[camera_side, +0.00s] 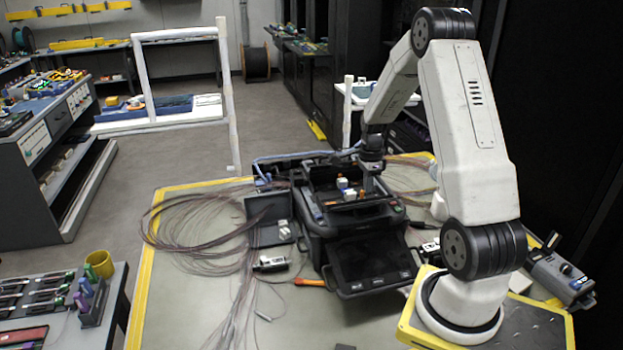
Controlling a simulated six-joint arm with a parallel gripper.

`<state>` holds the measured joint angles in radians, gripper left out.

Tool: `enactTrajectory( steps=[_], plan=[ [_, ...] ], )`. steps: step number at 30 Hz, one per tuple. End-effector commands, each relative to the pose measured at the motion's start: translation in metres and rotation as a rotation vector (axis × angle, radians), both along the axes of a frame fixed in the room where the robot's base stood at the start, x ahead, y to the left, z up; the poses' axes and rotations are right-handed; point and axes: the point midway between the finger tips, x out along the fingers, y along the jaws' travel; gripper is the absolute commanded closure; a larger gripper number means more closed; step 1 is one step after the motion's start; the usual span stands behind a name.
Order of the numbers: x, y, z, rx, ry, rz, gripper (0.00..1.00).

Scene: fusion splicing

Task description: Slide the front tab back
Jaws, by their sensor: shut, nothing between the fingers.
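The black fusion splicer (345,225) stands on the worktable with its top open and its screen panel (370,262) tilted out at the front. Small white, blue and orange parts (346,189) show inside its top bay. The front tab is too small to tell apart from these parts. My gripper (369,190) points down into the right side of the bay, close to these parts. It is shut and holds nothing. Its fingertips are small and dark here, and I cannot tell whether they touch anything.
Loose fibre coils (195,222) spread over the table left of the splicer, with more behind at right. An orange-handled tool (312,282) lies in front. A grey handheld device (560,272) sits at right.

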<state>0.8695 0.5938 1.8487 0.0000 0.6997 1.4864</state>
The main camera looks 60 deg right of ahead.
Motion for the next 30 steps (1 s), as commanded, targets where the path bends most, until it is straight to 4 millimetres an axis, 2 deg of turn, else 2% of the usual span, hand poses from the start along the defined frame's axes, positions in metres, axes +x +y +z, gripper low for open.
enactTrajectory(
  steps=[30],
  plan=[
    [0.0057,0.0054,-0.0002,-0.001,-0.001,0.000,1.00]
  ],
)
